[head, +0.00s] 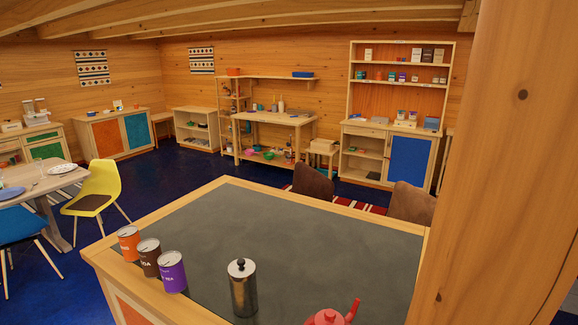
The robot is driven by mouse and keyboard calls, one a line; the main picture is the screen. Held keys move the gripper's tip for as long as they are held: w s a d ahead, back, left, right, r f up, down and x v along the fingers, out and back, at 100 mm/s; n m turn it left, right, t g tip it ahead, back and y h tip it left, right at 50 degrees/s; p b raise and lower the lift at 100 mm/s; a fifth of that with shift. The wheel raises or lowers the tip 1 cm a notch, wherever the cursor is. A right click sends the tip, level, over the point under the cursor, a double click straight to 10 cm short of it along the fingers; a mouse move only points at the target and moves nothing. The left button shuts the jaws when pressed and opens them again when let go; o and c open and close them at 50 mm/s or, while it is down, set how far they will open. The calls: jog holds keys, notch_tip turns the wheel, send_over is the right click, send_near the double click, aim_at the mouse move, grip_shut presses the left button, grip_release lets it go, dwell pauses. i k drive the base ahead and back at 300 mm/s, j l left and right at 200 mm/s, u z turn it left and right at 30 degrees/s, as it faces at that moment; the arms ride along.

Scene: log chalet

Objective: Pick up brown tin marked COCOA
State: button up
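The brown tin (147,258) stands upright at the near left edge of a dark-topped counter (300,235). The letters "OA" show in white on its side; the rest of its label is turned away or hidden. An orange tin (129,244) stands close behind it to the left. A purple tin (172,272) stands close in front of it to the right and overlaps its edge in the picture. My gripper is not in view.
A steel canister with a black knob (242,287) and a red kettle or teapot (332,315) stand at the counter's near side. The counter's middle is clear. A wooden post (505,160) fills the right. A yellow chair (97,190) stands left.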

aim_at(149, 250)
jog(key=u, duration=1.3)
jog(key=j+z, duration=0.1)
jog(key=z, duration=0.55)
jog(key=i+j+z, duration=0.2)
jog(key=j+z, duration=0.3)
jog(key=j, duration=0.45)
jog(key=j+z, duration=0.5)
jog(key=j, duration=2.4)
jog(key=z, duration=0.05)
